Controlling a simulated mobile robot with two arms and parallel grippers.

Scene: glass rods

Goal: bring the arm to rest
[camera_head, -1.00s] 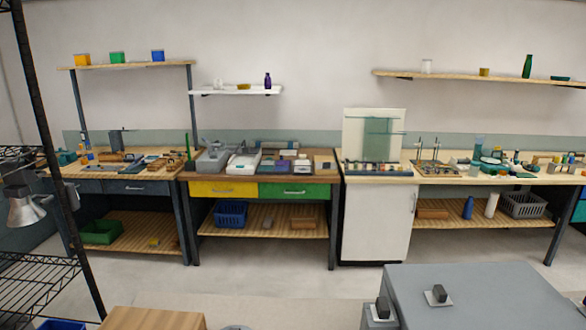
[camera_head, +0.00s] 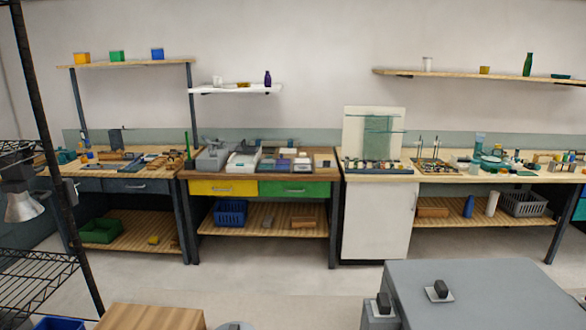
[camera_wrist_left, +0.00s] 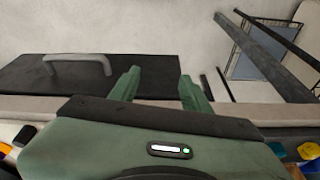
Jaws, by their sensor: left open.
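My left gripper (camera_wrist_left: 158,92) shows in the left wrist view. Its two green fingers stand apart with nothing between them. Beyond them is a dark drawer front (camera_wrist_left: 110,72) with a grey bar handle (camera_wrist_left: 78,62). The fingers appear apart from the handle, to its right in the picture. No gripper can be made out in the head view. A grey cone-shaped part (camera_head: 22,207) shows at its left edge, partly cut off; I cannot tell whether it belongs to my arm. My right gripper is in neither view.
A black wire rack (camera_head: 50,265) stands near at the left. Behind it is a bench with dark drawers (camera_head: 125,187). A bench with yellow (camera_head: 222,188) and green (camera_head: 295,189) drawers and a white cabinet (camera_head: 375,222) follow. A grey block (camera_head: 480,295) is at front right.

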